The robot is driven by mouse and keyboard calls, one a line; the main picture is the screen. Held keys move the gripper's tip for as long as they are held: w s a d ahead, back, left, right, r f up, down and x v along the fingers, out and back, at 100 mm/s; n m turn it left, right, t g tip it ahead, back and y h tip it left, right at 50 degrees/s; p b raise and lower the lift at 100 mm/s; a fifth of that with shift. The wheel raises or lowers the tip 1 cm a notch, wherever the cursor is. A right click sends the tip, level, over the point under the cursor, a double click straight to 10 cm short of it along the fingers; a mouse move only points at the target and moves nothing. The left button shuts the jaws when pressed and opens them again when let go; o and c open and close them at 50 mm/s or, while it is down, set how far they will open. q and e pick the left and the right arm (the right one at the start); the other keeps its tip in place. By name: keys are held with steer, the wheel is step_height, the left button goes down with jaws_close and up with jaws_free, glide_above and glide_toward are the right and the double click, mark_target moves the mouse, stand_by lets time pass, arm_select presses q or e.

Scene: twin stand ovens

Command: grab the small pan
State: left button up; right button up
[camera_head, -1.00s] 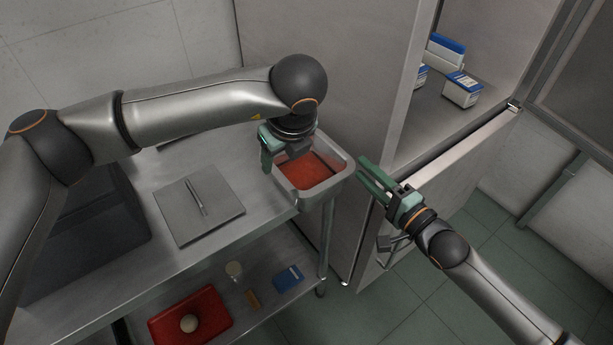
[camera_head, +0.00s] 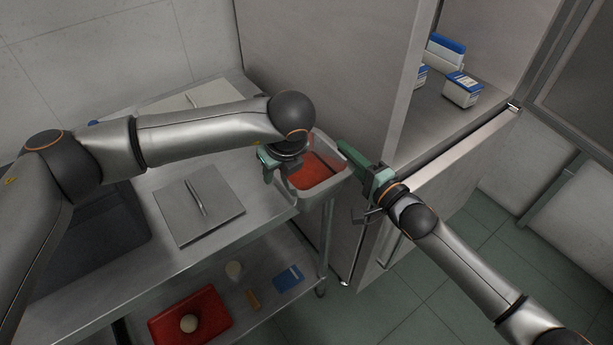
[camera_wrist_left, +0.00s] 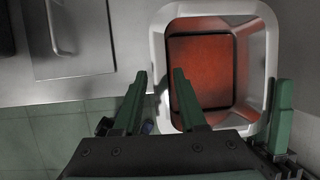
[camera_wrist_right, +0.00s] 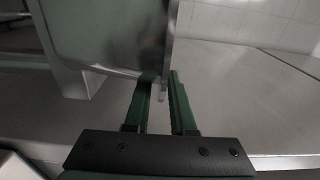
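The small pan (camera_head: 341,178) is a grey metal pan with a flat orange-red bottom or filling, at the right end of the steel table. My left gripper (camera_head: 268,160) is at its left side. In the left wrist view, the left gripper (camera_wrist_left: 160,75) is open, with the pan's near-left rim (camera_wrist_left: 158,60) between its fingers. My right gripper (camera_head: 345,150) is at the pan's right side. In the right wrist view, the right gripper (camera_wrist_right: 160,80) has a gap between its fingers, with a thin pan edge reaching into it. Firm contact is not visible.
A square lid with a handle (camera_head: 225,190) lies on the table (camera_head: 245,230). A red tray (camera_head: 170,325) and small items are on the lower shelf. A tall cabinet (camera_head: 300,60) stands close behind the pan, with boxes (camera_head: 462,90) inside.

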arm_select(q)
steer(key=c, duration=0.3)
arm_select(e)
steer(key=shift+c, duration=1.4)
arm_select(q)
jaws_close()
arm_select(e)
jaws_close()
arm_select(q)
steer(key=shift+r, duration=0.1)
arm_select(e)
steer(key=shift+r, duration=0.1)
